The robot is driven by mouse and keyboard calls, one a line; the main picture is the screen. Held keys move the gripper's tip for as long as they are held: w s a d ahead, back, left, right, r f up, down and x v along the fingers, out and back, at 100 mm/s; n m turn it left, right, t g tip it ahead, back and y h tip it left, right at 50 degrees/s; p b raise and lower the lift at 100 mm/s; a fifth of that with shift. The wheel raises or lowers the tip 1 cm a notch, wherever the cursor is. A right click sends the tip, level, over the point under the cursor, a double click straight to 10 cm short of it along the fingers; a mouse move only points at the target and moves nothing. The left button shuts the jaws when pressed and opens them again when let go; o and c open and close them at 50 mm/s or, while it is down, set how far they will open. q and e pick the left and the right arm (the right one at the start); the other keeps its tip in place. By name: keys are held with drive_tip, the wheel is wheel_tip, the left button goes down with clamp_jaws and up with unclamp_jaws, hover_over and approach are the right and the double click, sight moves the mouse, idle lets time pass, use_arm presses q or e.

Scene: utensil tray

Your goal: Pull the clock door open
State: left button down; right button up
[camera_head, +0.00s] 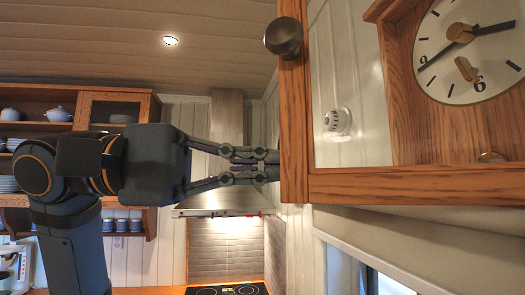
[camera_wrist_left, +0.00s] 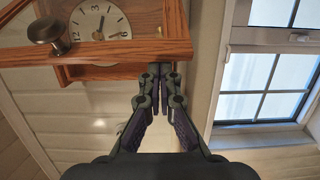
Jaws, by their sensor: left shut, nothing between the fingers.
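The clock door has a wooden frame (camera_head: 294,125) around clear glass and a dark round knob (camera_head: 283,38). In the head view its left upright stands well left of the wooden clock case (camera_head: 455,135), so the door appears ajar. The white dial (camera_head: 470,45) shows behind it. My left gripper (camera_head: 272,164) is shut and empty, its tips at the upright's left edge, below the knob. Contact cannot be told. My right gripper is not in view.
A window (camera_wrist_left: 268,70) is right of the clock in the wrist view. In the head view, a wooden cupboard (camera_head: 115,105) with dishes is behind my left arm, and a stove top (camera_head: 225,290) is low in the background. A white fixture (camera_head: 337,121) shows through the door glass.

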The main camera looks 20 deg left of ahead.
use_arm(q)
drive_tip(key=s+d+p, duration=0.2)
drive_tip(key=s+d, duration=0.1)
drive_tip(key=s, duration=1)
drive_tip(key=shift+s, duration=0.35)
drive_tip(key=shift+d, duration=0.1)
idle(0.3)
